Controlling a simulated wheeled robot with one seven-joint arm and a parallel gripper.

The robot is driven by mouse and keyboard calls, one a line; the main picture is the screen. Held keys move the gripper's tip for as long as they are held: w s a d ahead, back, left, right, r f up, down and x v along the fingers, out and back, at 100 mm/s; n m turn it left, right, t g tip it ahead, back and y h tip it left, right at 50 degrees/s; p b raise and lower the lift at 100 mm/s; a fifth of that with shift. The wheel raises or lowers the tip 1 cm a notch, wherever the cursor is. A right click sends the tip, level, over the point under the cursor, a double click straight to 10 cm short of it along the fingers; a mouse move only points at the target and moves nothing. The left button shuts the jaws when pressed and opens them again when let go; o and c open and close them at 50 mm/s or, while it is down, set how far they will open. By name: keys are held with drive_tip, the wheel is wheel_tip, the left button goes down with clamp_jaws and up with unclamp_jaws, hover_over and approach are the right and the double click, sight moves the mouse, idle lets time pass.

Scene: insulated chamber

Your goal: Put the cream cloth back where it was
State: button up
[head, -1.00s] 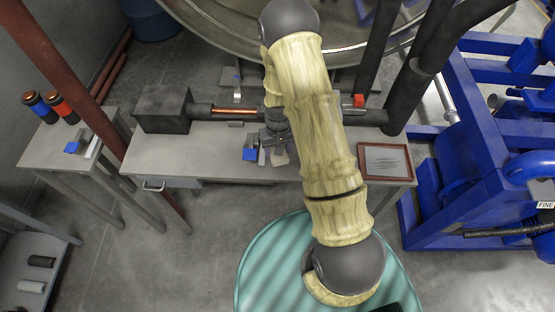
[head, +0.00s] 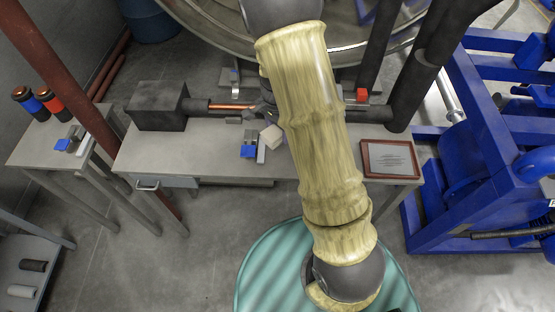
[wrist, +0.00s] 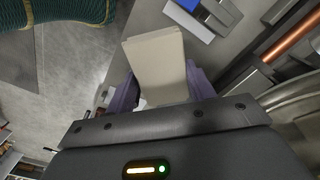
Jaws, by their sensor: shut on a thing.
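The cream cloth (wrist: 155,62) looks like a flat folded pad in the wrist view. It sits between the two purple-grey fingers of my gripper (wrist: 161,88), which is shut on it. The cloth stands out past the fingertips, over the grey workbench. In the head view a pale cloth edge (head: 270,136) shows just left of my arm, above the bench top. My arm hides most of the gripper there, and I cannot tell whether the cloth touches the bench.
A blue item with a grey block (head: 250,151) sits at the bench's front edge, beside the cloth. A copper rod (head: 231,106) and dark pipework run along the back. A framed plaque (head: 390,158) lies at the right. The left bench top is mostly clear.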

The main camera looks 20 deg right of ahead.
drive_tip(key=shift+f+p, duration=0.5)
drive_tip(key=shift+f, duration=2.45)
wheel_tip(320, 180, down, 4)
drive_tip(key=shift+f+p, duration=0.1)
drive_tip(key=shift+p, duration=0.35)
drive_tip(key=shift+f+b, duration=0.3)
drive_tip(key=shift+f, duration=0.3)
